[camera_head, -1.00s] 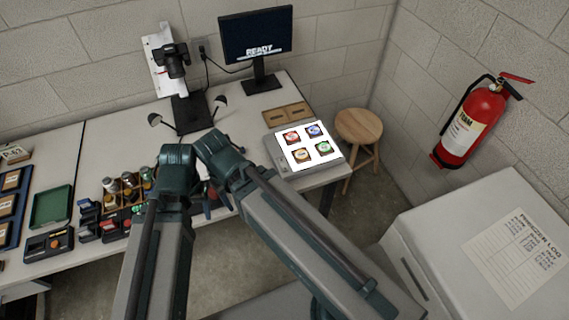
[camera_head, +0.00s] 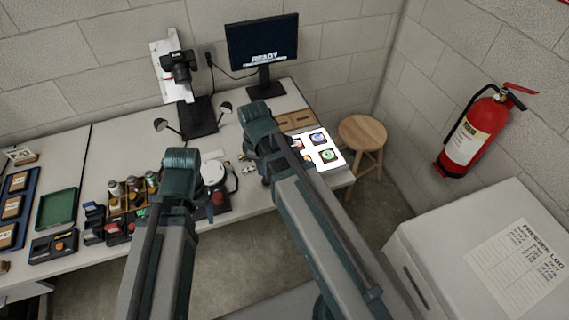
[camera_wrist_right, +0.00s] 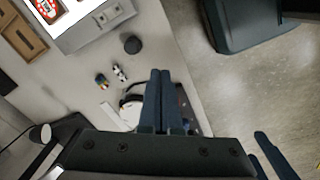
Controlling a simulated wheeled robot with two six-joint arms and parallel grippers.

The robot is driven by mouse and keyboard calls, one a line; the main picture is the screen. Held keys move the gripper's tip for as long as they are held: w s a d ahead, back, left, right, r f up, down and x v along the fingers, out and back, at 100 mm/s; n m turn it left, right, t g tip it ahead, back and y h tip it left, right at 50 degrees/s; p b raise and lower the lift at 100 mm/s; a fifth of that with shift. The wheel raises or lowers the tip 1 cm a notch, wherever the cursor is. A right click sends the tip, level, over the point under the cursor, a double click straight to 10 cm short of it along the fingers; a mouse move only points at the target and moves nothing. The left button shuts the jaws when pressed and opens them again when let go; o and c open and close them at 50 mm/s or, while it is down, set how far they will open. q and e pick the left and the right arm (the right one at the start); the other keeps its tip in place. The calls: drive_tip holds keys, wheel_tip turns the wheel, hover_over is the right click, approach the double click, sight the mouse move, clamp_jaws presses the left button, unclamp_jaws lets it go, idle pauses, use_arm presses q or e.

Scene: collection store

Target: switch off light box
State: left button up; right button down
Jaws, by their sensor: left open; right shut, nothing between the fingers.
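The light box (camera_head: 338,163) is lit bright white at the right end of the bench, with coloured round slides on it. My right forearm hides its left part. In the right wrist view its lit panel (camera_wrist_right: 84,8) and grey front edge with a small control (camera_wrist_right: 108,14) show at the top left. My right gripper (camera_wrist_right: 163,73) is shut and empty above the bench, apart from the box. It is mostly hidden behind my arm in the head view. Dark blue finger-like parts at the wrist view's lower right look like my left gripper (camera_wrist_right: 268,158), open; my arm hides it in the head view.
A dark round knob (camera_wrist_right: 131,44) and two small items (camera_wrist_right: 110,77) lie near the box. A brown slotted tray (camera_head: 295,121) sits behind it. A monitor (camera_head: 262,42), camera stand (camera_head: 200,115) and wooden stool (camera_head: 363,132) are around. A bottle rack (camera_head: 128,203) is left.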

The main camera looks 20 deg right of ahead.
drive_tip(key=w+d+r+n+t, duration=0.1)
drive_tip(key=w+d+n, duration=0.4)
drive_tip(key=d, duration=0.5)
drive_tip(key=shift+w+d+n+p, duration=0.3)
drive_tip(key=shift+w+n+p, duration=0.05)
drive_tip(key=shift+n, duration=0.25)
drive_tip(key=shift+f, duration=0.1)
drive_tip(key=f+b, duration=0.4)
drive_tip(key=w+f+b, duration=0.1)
drive_tip(key=f+b, duration=0.4)
drive_tip(key=w+f+b, duration=0.1)
drive_tip(key=f+b, duration=0.3)
drive_tip(key=b, duration=0.1)
drive_tip(key=shift+f, duration=0.4)
drive_tip(key=shift+f, duration=0.25)
drive_tip(key=shift+s, duration=0.1)
